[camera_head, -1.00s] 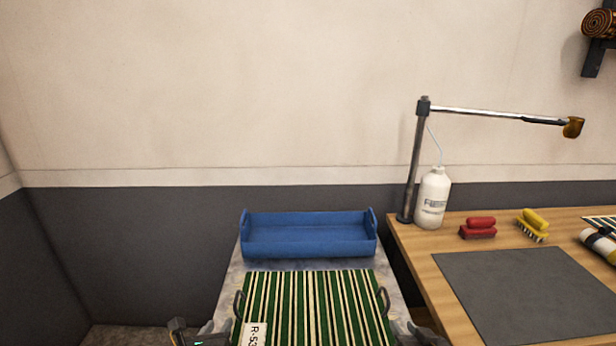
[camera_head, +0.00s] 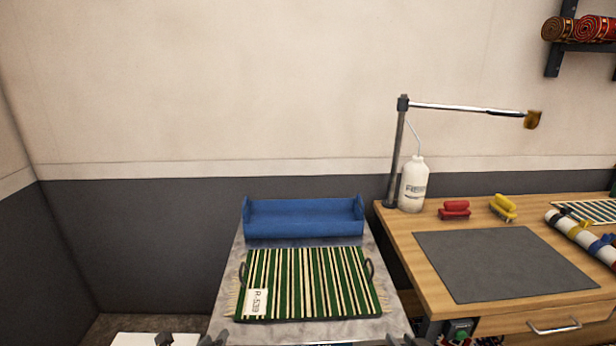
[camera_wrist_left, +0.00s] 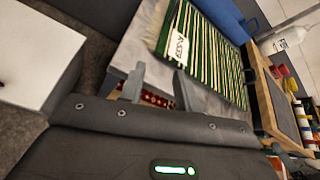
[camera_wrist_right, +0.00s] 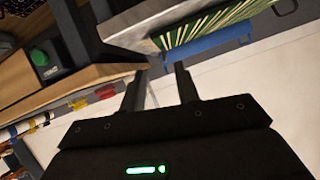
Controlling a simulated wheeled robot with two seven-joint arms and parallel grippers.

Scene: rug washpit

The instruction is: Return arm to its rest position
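A metal swing arm (camera_head: 470,108) with a brass-coloured tip (camera_head: 532,120) reaches right from a dark upright post (camera_head: 396,155) at the workbench's back left corner. A thin tube runs from it to a white bottle (camera_head: 413,185). Neither gripper touches this arm. My left gripper (camera_wrist_left: 158,88) is open and empty, near the front of the metal table in the left wrist view. My right gripper (camera_wrist_right: 160,85) is open and empty, near the workbench and metal table in the right wrist view. In the head view, only small parts of mine show at the bottom edge.
A metal table (camera_head: 228,290) bears a green striped rug (camera_head: 320,285) with a tag and a blue tray (camera_head: 303,218). The wooden workbench (camera_head: 410,265) has a grey mat (camera_head: 505,263), red brush (camera_head: 455,209) and yellow brush (camera_head: 503,208). A white box (camera_wrist_left: 40,50) stands left.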

